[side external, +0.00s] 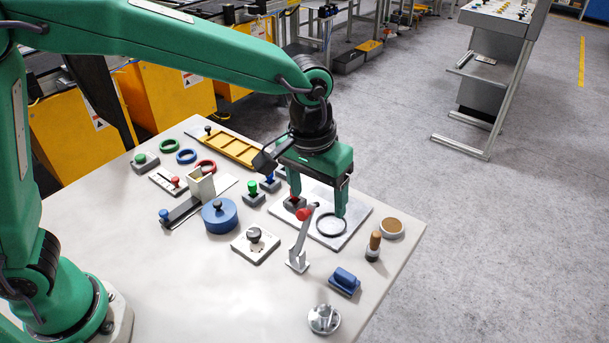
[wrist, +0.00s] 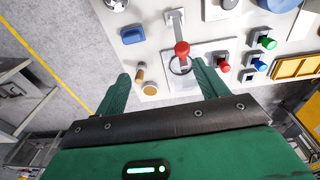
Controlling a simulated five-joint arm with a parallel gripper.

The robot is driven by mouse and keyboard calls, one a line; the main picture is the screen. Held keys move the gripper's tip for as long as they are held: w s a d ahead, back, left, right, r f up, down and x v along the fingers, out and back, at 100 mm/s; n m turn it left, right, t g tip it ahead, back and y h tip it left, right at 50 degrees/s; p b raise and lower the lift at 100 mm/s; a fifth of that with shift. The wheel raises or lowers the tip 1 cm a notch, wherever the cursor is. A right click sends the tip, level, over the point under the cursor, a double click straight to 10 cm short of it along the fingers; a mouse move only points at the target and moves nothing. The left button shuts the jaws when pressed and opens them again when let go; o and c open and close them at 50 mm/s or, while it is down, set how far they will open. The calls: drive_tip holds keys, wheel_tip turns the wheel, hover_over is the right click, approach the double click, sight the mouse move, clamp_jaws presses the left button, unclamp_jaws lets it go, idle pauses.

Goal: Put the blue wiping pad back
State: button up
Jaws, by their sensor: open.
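The blue wiping pad (side external: 344,281) is a small block with a raised grip, lying on the table near the front right edge. It also shows at the upper left of the wrist view (wrist: 132,36). My gripper (side external: 318,204) is open, fingers pointing down, above the pale plate (side external: 359,215) with a dark ring (side external: 331,224). It is behind the pad in the side view and well apart from it. In the wrist view the fingers (wrist: 161,70) are spread with nothing held between them.
A lever with a red knob (side external: 304,214) stands close to my gripper. A brown-topped stamp (side external: 374,246) and a round tan disc (side external: 390,228) are behind the pad. A silver knob (side external: 324,319) is in front. Bare table lies left of the pad.

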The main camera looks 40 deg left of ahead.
drive_tip(key=s+a+r+t, duration=0.1)
drive_tip(key=s+a+r, duration=0.15)
drive_tip(key=a, duration=0.45)
drive_tip(key=s+a+r+t, duration=0.1)
drive_tip(key=s+a+r, duration=0.1)
drive_tip(key=a+r, duration=0.3)
drive_tip(key=s+a+f+t, duration=0.1)
drive_tip(key=s+a+t, duration=0.1)
drive_tip(key=s+a, duration=0.9)
drive_tip(key=shift+a+t+y, duration=0.3)
drive_tip(key=shift+a+t, duration=0.1)
drive_tip(key=shift+a, duration=0.2)
